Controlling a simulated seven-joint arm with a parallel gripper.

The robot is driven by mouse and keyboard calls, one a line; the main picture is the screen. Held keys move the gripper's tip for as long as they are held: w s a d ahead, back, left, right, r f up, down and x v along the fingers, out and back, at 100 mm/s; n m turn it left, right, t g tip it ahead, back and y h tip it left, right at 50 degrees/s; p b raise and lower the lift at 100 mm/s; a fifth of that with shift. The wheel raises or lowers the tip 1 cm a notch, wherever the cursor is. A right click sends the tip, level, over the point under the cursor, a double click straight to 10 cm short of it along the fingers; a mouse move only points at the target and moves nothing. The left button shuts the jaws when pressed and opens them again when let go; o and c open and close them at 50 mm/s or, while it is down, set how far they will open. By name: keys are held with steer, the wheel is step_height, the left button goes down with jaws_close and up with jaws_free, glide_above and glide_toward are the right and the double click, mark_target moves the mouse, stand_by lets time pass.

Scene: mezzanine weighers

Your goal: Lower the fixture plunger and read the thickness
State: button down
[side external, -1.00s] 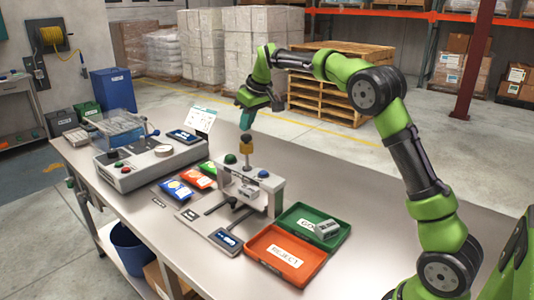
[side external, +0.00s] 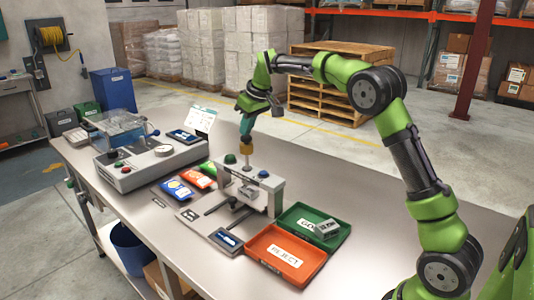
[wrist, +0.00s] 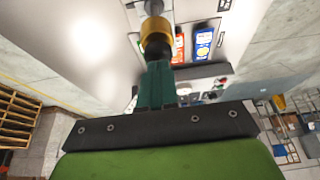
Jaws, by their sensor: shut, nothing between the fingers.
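The measuring fixture (side external: 262,185) stands mid-bench, with a green button and a blue button on top. Its plunger has a brass knob (side external: 246,146) on an upright stem; the knob also shows in the wrist view (wrist: 156,38). My gripper (side external: 246,134) points down with its teal fingers shut and empty, tips at the top of the knob; I cannot tell if they touch. The fingers fill the centre of the wrist view (wrist: 156,72). A grey part (side external: 247,193) sits in the fixture. The readout (side external: 227,239) is lit, but its digits are too small to read.
A green GO tray (side external: 338,243) holds a grey part (side external: 326,229). An orange REJECT tray (side external: 257,263) is empty. The bench behind the fixture is clear.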

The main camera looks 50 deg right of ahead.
steer(key=shift+f, duration=0.3)
steer(key=shift+r, duration=0.1)
step_height(320, 180, up, 8)
stand_by(0.7)
